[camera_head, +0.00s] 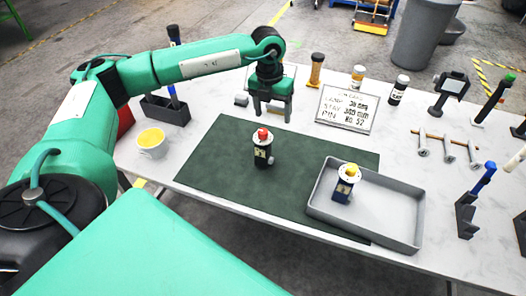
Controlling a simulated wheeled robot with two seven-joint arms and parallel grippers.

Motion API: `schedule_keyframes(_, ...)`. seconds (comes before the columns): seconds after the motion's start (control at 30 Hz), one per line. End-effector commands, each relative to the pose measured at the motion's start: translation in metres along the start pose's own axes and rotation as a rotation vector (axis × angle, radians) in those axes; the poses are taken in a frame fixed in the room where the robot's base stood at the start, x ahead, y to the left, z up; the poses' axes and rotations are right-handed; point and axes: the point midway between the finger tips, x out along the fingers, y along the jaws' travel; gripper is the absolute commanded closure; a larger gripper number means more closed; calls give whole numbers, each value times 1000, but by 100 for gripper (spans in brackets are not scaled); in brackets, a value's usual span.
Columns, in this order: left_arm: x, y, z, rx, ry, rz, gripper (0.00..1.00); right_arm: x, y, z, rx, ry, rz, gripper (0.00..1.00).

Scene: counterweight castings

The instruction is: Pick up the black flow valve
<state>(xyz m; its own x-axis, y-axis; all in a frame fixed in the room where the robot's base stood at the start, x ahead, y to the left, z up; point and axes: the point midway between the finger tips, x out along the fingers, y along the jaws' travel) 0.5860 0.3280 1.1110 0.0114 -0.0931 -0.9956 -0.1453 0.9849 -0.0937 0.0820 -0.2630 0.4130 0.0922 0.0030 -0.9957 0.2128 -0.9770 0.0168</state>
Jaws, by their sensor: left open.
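A black valve (263,158) with a pale label, a white collar and a red knob stands upright on the dark green mat (215,165). A second valve (342,190), dark blue with a yellow knob, stands in the grey tray (390,217) at the right of the mat. My left gripper (271,116) points down beyond the black valve, near the far edge of the mat. Its two fingers are apart with nothing between them. It does not touch either valve. My right gripper is not in view.
A sign (346,109) and small bottles (397,90) stand behind the mat. A yellow-filled cup (151,143) and a dark holder (165,109) are at left. A rack with bolts (447,146) and a dark stand (466,214) are at right. The mat around the black valve is clear.

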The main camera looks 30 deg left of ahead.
Motion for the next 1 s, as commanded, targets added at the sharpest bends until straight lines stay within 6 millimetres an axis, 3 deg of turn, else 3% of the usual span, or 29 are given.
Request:
schedule_keyframes(0.03, -7, 13, 3, -20, -6, 42, 29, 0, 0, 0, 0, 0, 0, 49)
schedule_keyframes(0.17, -9, 29, 4, -48, -5, 96, 29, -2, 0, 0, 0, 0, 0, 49)
schedule_keyframes(0.6, 64, 35, 5, -46, -2, 96, 29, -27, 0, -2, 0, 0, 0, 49)
schedule_keyframes(0.77, 74, 36, 5, -45, -4, 95, 29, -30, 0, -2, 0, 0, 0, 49)
schedule_keyframes(1.0, 95, 42, 8, -45, -1, 95, 29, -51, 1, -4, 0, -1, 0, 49)
